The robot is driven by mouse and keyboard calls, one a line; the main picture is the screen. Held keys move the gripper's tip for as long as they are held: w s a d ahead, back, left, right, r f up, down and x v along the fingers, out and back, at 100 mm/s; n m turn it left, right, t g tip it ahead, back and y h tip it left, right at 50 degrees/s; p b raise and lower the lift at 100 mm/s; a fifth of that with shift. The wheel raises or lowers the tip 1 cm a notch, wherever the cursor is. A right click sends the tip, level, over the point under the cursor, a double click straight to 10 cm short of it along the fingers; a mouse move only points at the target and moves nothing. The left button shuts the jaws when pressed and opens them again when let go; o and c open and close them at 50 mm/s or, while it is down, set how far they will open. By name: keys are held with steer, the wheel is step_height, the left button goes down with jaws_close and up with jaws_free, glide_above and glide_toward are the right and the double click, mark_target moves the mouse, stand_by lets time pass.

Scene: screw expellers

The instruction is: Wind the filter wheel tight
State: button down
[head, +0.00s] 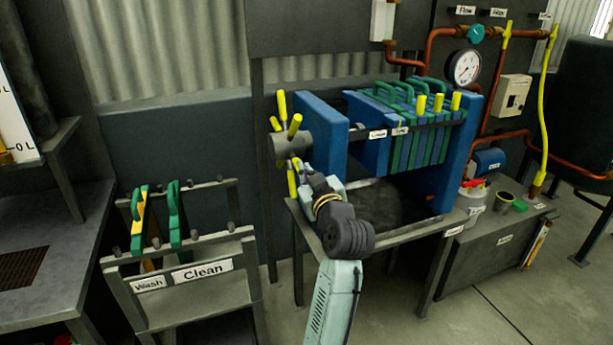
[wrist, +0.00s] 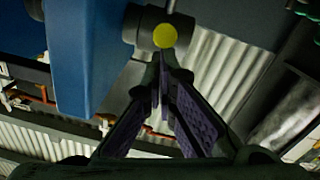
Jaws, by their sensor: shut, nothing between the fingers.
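The filter wheel is a grey hub (head: 291,147) with yellow-tipped spokes (head: 294,126) at the left end of the blue filter press (head: 322,132). My gripper (head: 298,166) is at the wheel's lower side, close to a lower yellow handle (head: 291,181). In the wrist view my gripper's fingers (wrist: 162,70) are shut together and empty. A round yellow handle end (wrist: 164,36) shows just past the fingertips, in front of the grey hub (wrist: 133,24). I cannot tell whether the fingers touch the handle. Part of the wheel is hidden behind my gripper.
Green and blue filter plates (head: 425,140) stand in the press, with a gap beside the blue end plate. A rack (head: 210,270) labelled Wash and Clean stands at the left. A pressure gauge (head: 465,68) and copper pipes are at the right. Floor shows between rack and press.

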steer(key=f+b, duration=0.2)
steer(key=b, duration=0.1)
steer(key=f+t+b, duration=0.1)
steer(key=b, duration=0.2)
steer(key=f+t+b, duration=0.1)
steer(key=f+b, duration=0.1)
steer(key=b, duration=0.1)
steer(key=shift+w+f, duration=0.3)
steer(key=shift+f, duration=0.05)
steer(key=shift+a+r, duration=0.1)
steer(key=shift+r, duration=0.05)
